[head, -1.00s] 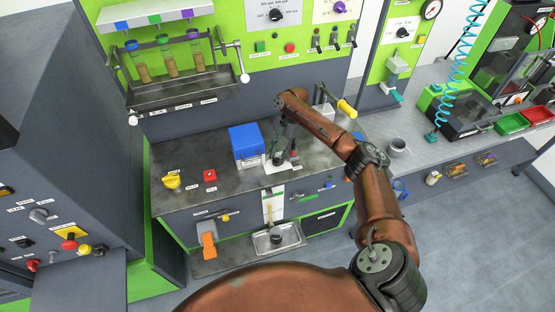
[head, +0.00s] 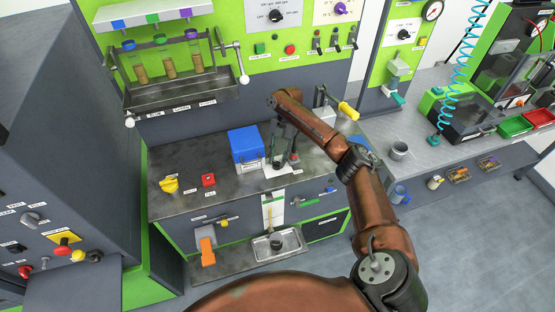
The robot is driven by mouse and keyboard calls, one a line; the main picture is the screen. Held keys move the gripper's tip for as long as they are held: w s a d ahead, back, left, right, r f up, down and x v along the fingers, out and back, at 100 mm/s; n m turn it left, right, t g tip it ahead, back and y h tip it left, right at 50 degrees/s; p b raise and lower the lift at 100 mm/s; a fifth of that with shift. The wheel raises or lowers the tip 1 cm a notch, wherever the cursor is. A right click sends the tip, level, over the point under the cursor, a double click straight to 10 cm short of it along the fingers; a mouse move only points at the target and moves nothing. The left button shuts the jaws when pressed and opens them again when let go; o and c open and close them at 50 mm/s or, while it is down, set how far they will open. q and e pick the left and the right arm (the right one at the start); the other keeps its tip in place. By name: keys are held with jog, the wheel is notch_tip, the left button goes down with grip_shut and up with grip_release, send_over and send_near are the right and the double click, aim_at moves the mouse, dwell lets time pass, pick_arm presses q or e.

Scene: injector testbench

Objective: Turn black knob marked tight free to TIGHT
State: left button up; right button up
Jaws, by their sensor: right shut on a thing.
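My right arm reaches over the bench, and its gripper (head: 279,158) points down beside the blue-lidded box. It is shut on a small dark thing at a pale plate (head: 273,172) on the bench top. This is most likely the black knob; the fingers hide much of it, and its marking and turn position cannot be read. A small upright piece with a red part (head: 294,156) stands just right of the gripper. My left gripper is not in view.
A blue-lidded box (head: 245,143) stands close left of the gripper. A red button (head: 208,180) and a yellow knob (head: 169,184) are further left on the bench. A yellow-handled lever (head: 347,110) is behind my forearm. A metal tray (head: 262,250) lies below.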

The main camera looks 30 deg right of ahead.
jog(key=o, duration=1.2)
jog(key=shift+c, duration=0.2)
jog(key=v, duration=1.2)
jog(key=shift+f, duration=0.1)
